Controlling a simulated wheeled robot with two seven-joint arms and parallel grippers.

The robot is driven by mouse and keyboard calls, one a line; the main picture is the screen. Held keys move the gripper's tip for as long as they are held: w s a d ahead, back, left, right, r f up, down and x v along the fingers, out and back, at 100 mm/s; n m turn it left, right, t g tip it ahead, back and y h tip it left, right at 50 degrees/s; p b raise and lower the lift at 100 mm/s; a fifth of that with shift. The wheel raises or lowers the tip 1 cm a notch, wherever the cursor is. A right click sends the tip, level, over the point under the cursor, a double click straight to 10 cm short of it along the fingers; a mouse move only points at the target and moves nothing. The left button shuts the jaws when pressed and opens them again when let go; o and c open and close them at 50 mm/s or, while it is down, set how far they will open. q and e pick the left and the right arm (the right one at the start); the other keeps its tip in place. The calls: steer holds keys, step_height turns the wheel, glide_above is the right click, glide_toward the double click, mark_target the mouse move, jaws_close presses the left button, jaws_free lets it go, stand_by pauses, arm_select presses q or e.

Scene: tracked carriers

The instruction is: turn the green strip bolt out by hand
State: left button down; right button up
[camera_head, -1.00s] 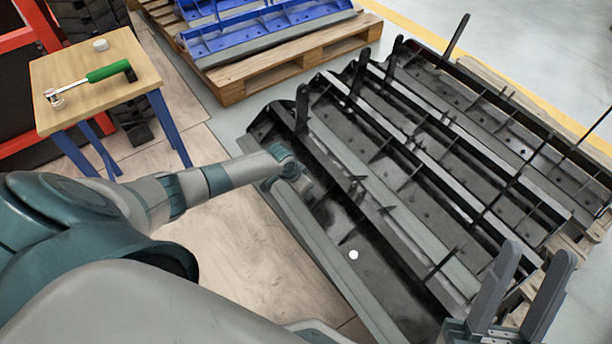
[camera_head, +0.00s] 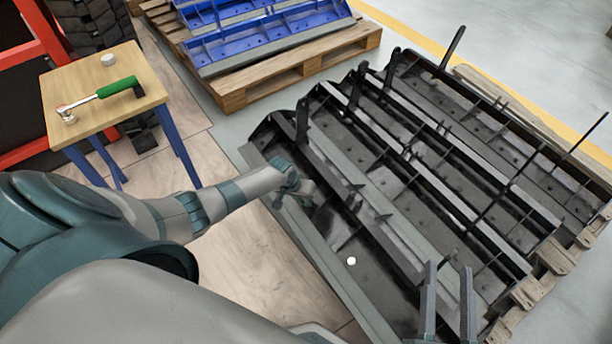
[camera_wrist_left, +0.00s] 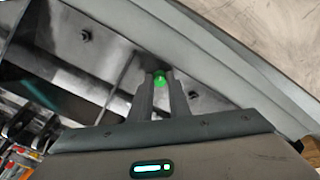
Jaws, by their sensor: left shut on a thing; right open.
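The green strip bolt (camera_wrist_left: 159,80) shows in the left wrist view as a small green head between the fingertips of my left gripper (camera_wrist_left: 160,84). The gripper is shut on it, against the dark inner face of the nearest black carrier. In the head view my left gripper (camera_head: 302,190) reaches over the near edge of that carrier (camera_head: 335,215); the bolt is hidden there. My right gripper (camera_head: 447,290) is open and empty at the lower right, above the near carrier's right part. A ratchet with a green handle (camera_head: 117,87) lies on the small wooden table (camera_head: 85,75).
Several black carriers with upright posts fill the right side on a wooden pallet (camera_head: 530,290). Blue carriers (camera_head: 265,40) lie on another pallet behind. A small white round object (camera_head: 108,60) stands on the table. A white dot (camera_head: 351,261) shows on the near carrier.

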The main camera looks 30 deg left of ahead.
arm_select(q)
steer(key=shift+r+p, duration=0.15)
steer(key=shift+p, duration=0.15)
steer(key=n+p, duration=0.4)
steer(key=n, duration=0.2)
steer(key=shift+d+r, duration=0.1)
steer(key=shift+r, duration=0.05)
steer(key=shift+n+p, duration=0.4)
steer(key=shift+n, duration=0.5)
steer(key=shift+f+n, duration=0.3)
steer(key=shift+n, duration=0.7)
steer(key=c, duration=1.8)
jaws_free()
